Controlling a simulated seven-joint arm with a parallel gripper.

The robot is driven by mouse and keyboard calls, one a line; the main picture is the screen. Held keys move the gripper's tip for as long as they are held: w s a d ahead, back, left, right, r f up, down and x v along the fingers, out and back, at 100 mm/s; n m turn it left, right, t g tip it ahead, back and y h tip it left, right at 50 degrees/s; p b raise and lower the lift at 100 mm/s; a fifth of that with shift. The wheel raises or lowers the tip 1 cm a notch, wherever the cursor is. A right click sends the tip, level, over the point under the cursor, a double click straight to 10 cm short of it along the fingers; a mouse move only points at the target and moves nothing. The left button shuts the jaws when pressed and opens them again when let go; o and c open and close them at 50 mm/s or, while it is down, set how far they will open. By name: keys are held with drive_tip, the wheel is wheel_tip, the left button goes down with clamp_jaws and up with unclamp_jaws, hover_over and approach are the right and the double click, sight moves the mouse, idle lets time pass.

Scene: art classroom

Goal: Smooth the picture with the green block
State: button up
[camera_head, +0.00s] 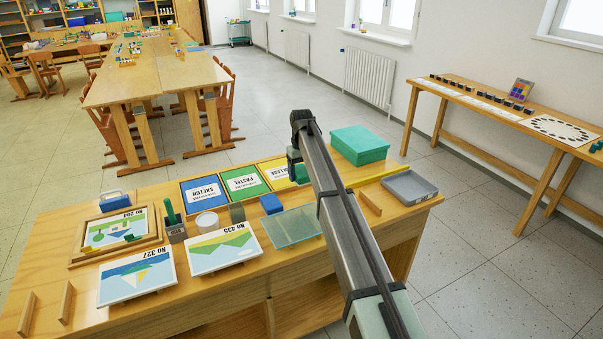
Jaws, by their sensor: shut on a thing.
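My gripper (296,165) is above the back of the wooden desk, over the yellow COLLAGE card. It is shut on a green block (302,174), mostly hidden by my own arm. Picture No 204 (112,228) lies in a wooden frame at the left, with small green pieces on it. Picture No 327 (138,275) and picture No 435 (224,249) lie flat near the front of the desk. All are well left of my gripper. I cannot tell whether the block touches anything below.
A blue SKETCH card (204,191) and a green PASTEL card (243,181) lie behind the pictures.

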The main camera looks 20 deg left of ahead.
drive_tip(key=s+a, duration=0.3)
drive_tip(key=a, duration=0.5)
drive_tip(key=s+a, duration=0.2)
drive_tip(key=a, duration=0.6)
approach(96, 233)
drive_tip(key=shift+d+f, duration=0.1)
drive_tip(key=shift+f, duration=2.95)
drive_tip(key=shift+w+d+f, duration=0.2)
drive_tip(key=shift+w+d, duration=0.3)
drive_tip(key=shift+w+d+f, duration=0.15)
drive_tip(key=shift+w+d, duration=0.3)
drive_tip(key=shift+d, duration=0.05)
drive_tip(key=shift+w+d, duration=2.6)
drive_tip(key=shift+d, duration=0.1)
drive_tip(key=shift+a, duration=0.1)
drive_tip(key=shift+s+a, duration=3.45)
drive_tip(key=shift+a, duration=0.15)
drive_tip(key=shift+s+a+r, duration=0.1)
drive_tip(key=shift+r, duration=0.05)
wheel_tip(96, 233, up, 8)
